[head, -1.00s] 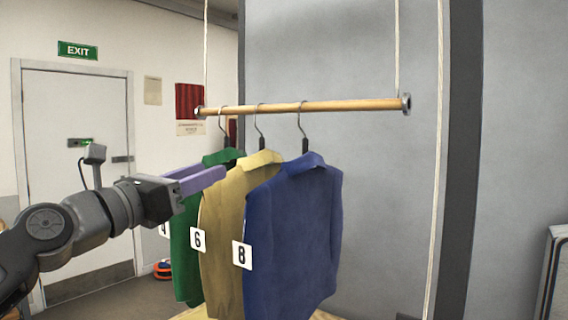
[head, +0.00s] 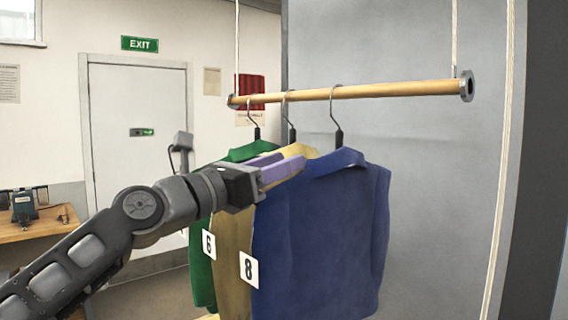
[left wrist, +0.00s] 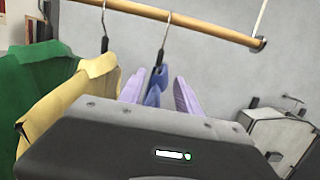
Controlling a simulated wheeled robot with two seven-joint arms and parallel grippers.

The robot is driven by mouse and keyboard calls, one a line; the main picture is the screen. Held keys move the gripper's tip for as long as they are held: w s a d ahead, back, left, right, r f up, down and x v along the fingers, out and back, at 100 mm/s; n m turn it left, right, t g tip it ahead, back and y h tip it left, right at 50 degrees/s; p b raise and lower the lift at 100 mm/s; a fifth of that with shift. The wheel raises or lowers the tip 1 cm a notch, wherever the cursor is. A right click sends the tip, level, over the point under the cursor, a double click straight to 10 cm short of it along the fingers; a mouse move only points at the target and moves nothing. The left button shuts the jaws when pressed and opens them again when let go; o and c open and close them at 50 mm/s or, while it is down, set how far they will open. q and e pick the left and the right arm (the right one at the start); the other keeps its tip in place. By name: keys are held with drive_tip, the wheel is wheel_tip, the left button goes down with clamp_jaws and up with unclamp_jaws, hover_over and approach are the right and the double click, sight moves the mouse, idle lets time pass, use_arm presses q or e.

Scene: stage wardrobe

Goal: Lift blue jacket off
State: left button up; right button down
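The blue jacket (head: 325,230) hangs on a dark hanger with a metal hook over a wooden rail (head: 390,91). It is the nearest of the three garments and bears a tag (head: 249,269) reading 8. My left gripper (head: 297,160) has purple fingers and reaches in from the left at shoulder height, its tips close to the blue collar. In the left wrist view the fingers (left wrist: 160,80) stand apart, with a bit of blue collar (left wrist: 155,88) and the hanger neck showing between them. Contact cannot be told. My right gripper is not in view.
A yellow jacket (head: 232,240) with tag 6 and a green jacket (head: 201,265) hang close behind the blue one. Ropes (head: 505,150) hold the rail. A desk (head: 35,228) stands far left.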

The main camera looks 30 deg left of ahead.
sight(336, 142)
use_arm(q)
drive_tip(key=shift+w, duration=0.15)
drive_tip(key=shift+w+d+r+p, duration=0.25)
drive_tip(key=shift+w+d+p, duration=0.15)
drive_tip(key=shift+w, duration=0.2)
drive_tip(key=p+x, duration=0.4)
drive_tip(key=x, duration=0.2)
drive_tip(key=p+x, duration=0.4)
drive_tip(key=x, duration=0.2)
drive_tip(key=shift+w+r+p, duration=0.15)
drive_tip(key=shift+r+p, duration=0.1)
drive_tip(key=shift+p, duration=0.1)
drive_tip(key=shift+w+d+p, duration=0.15)
drive_tip(key=shift+w+p, duration=0.35)
drive_tip(key=shift+w, duration=0.05)
drive_tip(key=shift+w+f, duration=0.15)
drive_tip(key=shift+w, duration=0.1)
clamp_jaws()
